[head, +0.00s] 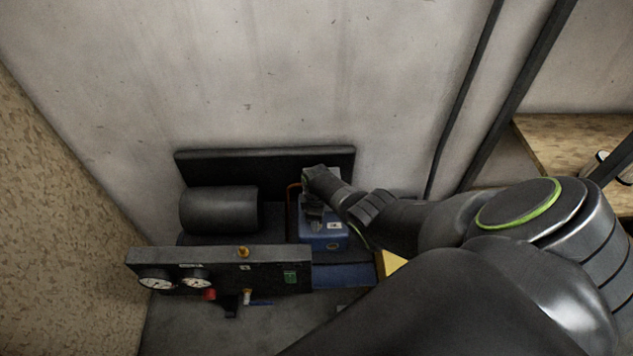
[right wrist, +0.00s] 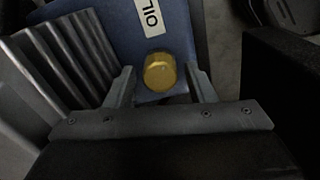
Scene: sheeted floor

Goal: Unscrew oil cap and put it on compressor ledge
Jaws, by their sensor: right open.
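In the right wrist view the oil cap (right wrist: 160,72) is a round gold-yellow cap on a blue housing with a white label reading OIL. My right gripper (right wrist: 161,80) is open, with one finger on each side of the cap and visible gaps between. In the head view the compressor's blue part (head: 323,236) stands below my right gripper (head: 313,218), and the oil cap is hidden there. The compressor's dark front panel (head: 220,270) has a flat top edge with gauges and knobs. My left gripper is not in view.
A dark cylinder (head: 218,210) and a black back plate (head: 264,163) stand behind the panel against the grey wall. A tan board wall (head: 60,220) is at the left. A wooden shelf (head: 570,140) is at the right. A yellow item (head: 392,263) shows beside the compressor.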

